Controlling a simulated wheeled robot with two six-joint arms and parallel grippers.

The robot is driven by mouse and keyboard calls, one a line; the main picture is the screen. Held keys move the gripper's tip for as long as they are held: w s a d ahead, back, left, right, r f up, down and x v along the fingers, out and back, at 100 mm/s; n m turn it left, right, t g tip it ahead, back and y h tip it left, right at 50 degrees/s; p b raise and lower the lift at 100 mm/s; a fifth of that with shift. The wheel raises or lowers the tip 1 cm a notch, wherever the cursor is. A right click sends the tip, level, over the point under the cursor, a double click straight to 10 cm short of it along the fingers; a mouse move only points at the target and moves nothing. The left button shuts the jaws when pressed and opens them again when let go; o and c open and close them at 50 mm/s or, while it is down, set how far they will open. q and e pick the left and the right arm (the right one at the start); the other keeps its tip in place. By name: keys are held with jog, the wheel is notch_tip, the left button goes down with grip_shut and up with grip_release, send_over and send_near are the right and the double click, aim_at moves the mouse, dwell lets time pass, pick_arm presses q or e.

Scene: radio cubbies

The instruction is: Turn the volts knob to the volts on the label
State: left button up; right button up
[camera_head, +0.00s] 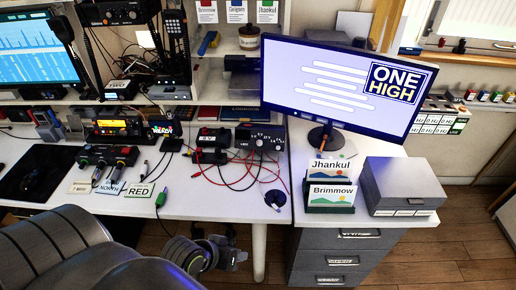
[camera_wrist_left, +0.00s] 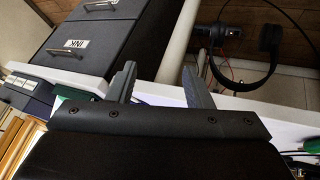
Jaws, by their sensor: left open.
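A black box with a large round volts knob (camera_head: 259,140) stands toward the back of the white desk in the head view, with red and black leads in front. The knob's setting is too small to read. A dark unit (camera_head: 213,138) with a small white label stands just left of it; I cannot read the label for certain. My left gripper (camera_head: 232,252) is low at the desk's front edge, well in front of the knob box and apart from it. In the left wrist view its two fingers (camera_wrist_left: 160,86) are spread with nothing between them. My right gripper is not in view.
A monitor (camera_head: 345,83), name cards (camera_head: 332,195) and a grey box (camera_head: 400,185) stand at the right, above a drawer cabinet (camera_head: 340,255). Cabled devices (camera_head: 105,157) and a RED card (camera_head: 138,190) lie left. Loose leads cross the desk. Headphones (camera_wrist_left: 268,45) show in the wrist view.

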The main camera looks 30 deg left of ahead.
pick_arm(q)
jog(key=w+d+r+n+t+h, duration=0.1)
jog(key=w+d+r+n+t, duration=0.1)
jog(key=w+r+n+t, duration=0.55)
jog(key=w+d+r+n+t+h, duration=0.1)
jog(key=w+r+n+t, duration=0.3)
jog(key=n, duration=0.6)
jog(key=n+g+y, duration=0.2)
jog(key=n+y, duration=0.8)
jog(key=n, duration=0.9)
send_near(259, 144)
jog(key=shift+m+t, duration=0.25)
jog(key=p+x, duration=0.1)
jog(key=x, duration=0.7)
jog(key=shift+w+a+f, duration=0.1)
jog(key=shift+w+f, duration=0.05)
jog(key=shift+f, duration=0.05)
jog(key=shift+c, duration=0.4)
jog(key=c, duration=0.9)
